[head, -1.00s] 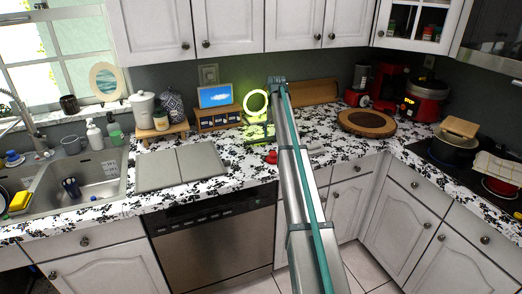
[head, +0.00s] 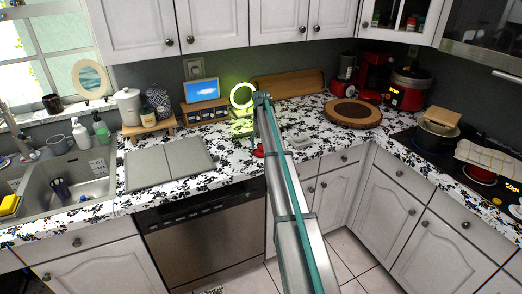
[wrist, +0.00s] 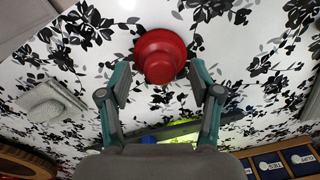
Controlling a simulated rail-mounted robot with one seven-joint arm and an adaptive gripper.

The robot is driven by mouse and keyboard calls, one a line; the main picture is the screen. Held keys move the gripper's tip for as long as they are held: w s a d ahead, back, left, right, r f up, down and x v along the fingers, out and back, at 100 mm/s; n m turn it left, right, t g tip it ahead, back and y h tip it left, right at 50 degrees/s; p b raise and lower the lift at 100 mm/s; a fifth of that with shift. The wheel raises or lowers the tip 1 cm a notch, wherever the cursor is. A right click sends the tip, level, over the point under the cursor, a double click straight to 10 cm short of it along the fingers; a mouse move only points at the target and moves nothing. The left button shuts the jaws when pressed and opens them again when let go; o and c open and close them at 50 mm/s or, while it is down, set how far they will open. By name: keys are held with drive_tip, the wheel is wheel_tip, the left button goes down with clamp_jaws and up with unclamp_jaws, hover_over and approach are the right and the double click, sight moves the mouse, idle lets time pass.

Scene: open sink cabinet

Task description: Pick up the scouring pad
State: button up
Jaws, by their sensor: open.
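My gripper (wrist: 163,92) is open and empty in the wrist view, its two fingers spread either side of the near edge of a round red object (wrist: 160,55). The red object stands on the patterned counter and also shows in the head view (head: 258,151). A pale grey, ridged pad-like piece (wrist: 50,100) lies on the counter at the left of the wrist view, apart from my gripper. It shows small in the head view (head: 307,141). A yellow sponge-like block (head: 8,205) is at the sink's left edge. I cannot tell which is the scouring pad.
A round wooden board (head: 352,113) lies on the counter to the right. Small dark-blue labelled boxes (wrist: 283,162) stand at the wrist view's lower right. A grey double panel (head: 168,163) lies beside the sink (head: 80,185). A lit ring (head: 241,95) stands behind.

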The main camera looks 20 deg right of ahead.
drive_tip(key=shift+f, duration=1.2)
drive_tip(key=c, duration=1.2)
drive_tip(key=shift+r, duration=0.1)
drive_tip(key=shift+r, duration=0.75)
drive_tip(key=s+r+b, duration=0.2)
drive_tip(key=s+r, duration=0.1)
drive_tip(key=s, duration=0.1)
drive_tip(key=s+a+r+b, duration=0.1)
drive_tip(key=s+r+b, duration=0.1)
drive_tip(key=s+r, duration=0.2)
drive_tip(key=s+a+r+b, duration=0.1)
drive_tip(key=s+r+b, duration=0.1)
drive_tip(key=s+r, duration=0.2)
drive_tip(key=shift+s+r, duration=0.2)
drive_tip(key=shift+s, duration=0.75)
